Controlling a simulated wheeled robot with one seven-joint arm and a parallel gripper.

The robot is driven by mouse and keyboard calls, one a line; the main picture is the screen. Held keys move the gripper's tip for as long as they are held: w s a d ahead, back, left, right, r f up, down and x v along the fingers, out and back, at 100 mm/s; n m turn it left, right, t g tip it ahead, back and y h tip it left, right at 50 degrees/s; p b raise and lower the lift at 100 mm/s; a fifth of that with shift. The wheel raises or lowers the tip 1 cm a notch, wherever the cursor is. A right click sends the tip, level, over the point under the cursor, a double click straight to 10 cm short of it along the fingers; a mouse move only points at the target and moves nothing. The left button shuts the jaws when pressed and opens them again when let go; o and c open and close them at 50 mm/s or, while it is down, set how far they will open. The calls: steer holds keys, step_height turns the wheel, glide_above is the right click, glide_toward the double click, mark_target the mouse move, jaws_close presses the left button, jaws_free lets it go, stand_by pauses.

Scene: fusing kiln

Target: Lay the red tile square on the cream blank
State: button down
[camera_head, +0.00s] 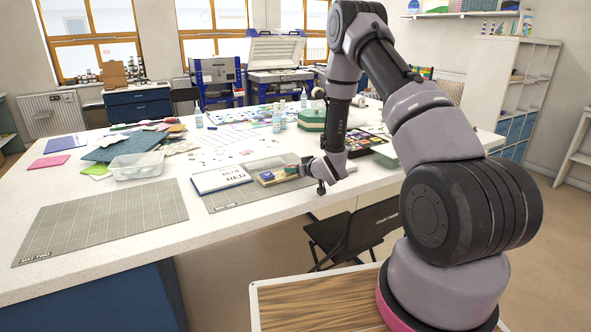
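My gripper (303,168) reaches in from the right, low over the right part of a grey-green mat (232,202). Its fingers point left and are too small to show whether they are open or shut. I cannot tell whether that piece is the cream blank. I cannot make out the red tile for certain; the gripper covers the tray's right end.
A second grid mat (100,219), marked MAT TWO, lies bare at the left front. A clear bin (137,167) and loose coloured sheets stand behind it. Bottles, a green box (311,121) and scattered small pieces fill the table's back. A dark chair (355,232) stands at the front edge.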

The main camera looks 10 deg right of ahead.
steer(key=shift+f, duration=0.15)
steer(key=shift+c, duration=1.3)
jaws_free()
steer(key=shift+s+r, duration=0.1)
steer(key=shift+r, duration=0.15)
steer(key=v, duration=1.1)
steer(key=shift+s+d+r, duration=0.1)
steer(key=shift+d, duration=0.05)
steer(key=s+d+r+m+g+h, duration=0.1)
steer(key=s+d+r+m+h, duration=0.15)
steer(key=r, duration=0.75)
steer(key=s+d+r+m+g+h, duration=0.15)
steer(key=d+r, duration=0.25)
steer(key=r, duration=0.7)
steer(key=s+a+r+m+g, duration=0.1)
steer(key=s+r, duration=0.3)
steer(key=s, duration=0.4)
steer(key=s+a+r+m+g+y, duration=0.1)
steer(key=s+r, duration=0.3)
steer(key=s, duration=0.5)
steer(key=s+a+r+m+g, duration=0.1)
steer(key=s+a+r+m, duration=0.1)
steer(key=s+r, duration=0.3)
steer(key=s, duration=0.4)
steer(key=shift+s+a+y, duration=0.15)
steer(key=shift+a+y, duration=0.1)
steer(key=shift+y, duration=0.05)
